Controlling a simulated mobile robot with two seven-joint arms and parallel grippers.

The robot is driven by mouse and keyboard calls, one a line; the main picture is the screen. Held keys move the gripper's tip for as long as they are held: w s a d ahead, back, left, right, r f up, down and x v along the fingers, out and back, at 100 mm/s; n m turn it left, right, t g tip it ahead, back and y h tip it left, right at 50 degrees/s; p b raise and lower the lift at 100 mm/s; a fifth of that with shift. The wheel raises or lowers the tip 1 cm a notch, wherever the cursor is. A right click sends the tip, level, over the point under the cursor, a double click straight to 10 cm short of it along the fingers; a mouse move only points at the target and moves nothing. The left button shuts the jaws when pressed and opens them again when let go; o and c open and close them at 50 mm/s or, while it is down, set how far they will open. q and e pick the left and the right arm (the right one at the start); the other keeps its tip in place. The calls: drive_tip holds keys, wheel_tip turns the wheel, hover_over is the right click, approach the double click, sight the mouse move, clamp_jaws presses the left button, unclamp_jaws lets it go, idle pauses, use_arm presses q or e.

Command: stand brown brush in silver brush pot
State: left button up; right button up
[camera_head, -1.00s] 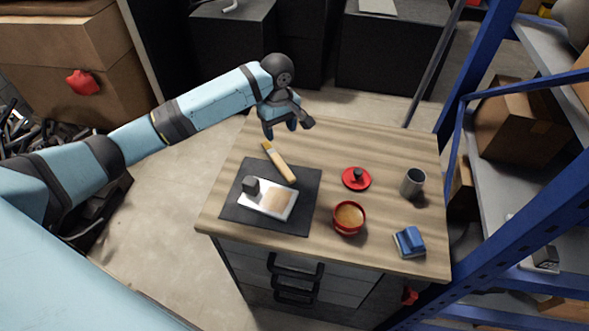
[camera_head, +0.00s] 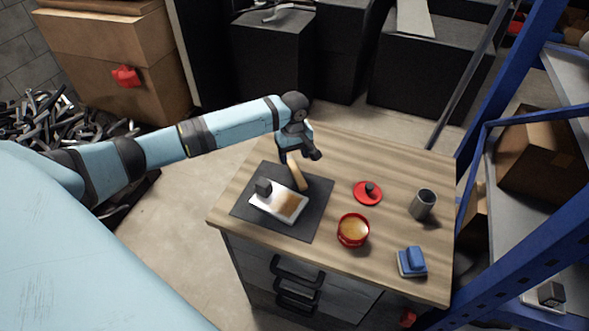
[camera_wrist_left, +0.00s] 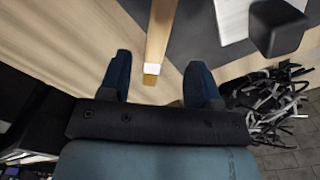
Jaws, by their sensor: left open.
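The brown brush (camera_head: 299,178) lies on the dark mat (camera_head: 317,208), its handle toward the front and its bristle end partly hidden by my left gripper. My left gripper (camera_head: 294,156) is open and empty over that far end. In the left wrist view the brush (camera_wrist_left: 160,35) points in between the two spread fingers (camera_wrist_left: 158,80), with a gap on both sides. The silver brush pot (camera_head: 422,205) stands upright at the right of the wooden top, apart from the gripper. My right gripper is not in view.
A white tray with a dark block (camera_head: 263,187) lies on the mat beside the brush. A red bowl (camera_head: 353,230), a red lid (camera_head: 367,194) and a blue item (camera_head: 412,261) sit on the wooden top (camera_head: 385,160). Blue shelving (camera_head: 530,225) stands at the right.

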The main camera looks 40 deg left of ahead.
sight(296, 170)
use_arm(q)
drive_tip(key=shift+s+d+f+p, duration=0.1)
drive_tip(key=shift+d+f+p, duration=0.15)
drive_tip(key=shift+f, duration=1.2)
drive_tip(key=shift+d+f+p, duration=0.15)
drive_tip(key=shift+f+p, duration=0.1)
drive_tip(key=shift+f, duration=1.2)
clamp_jaws()
drive_tip(key=shift+r, duration=0.1)
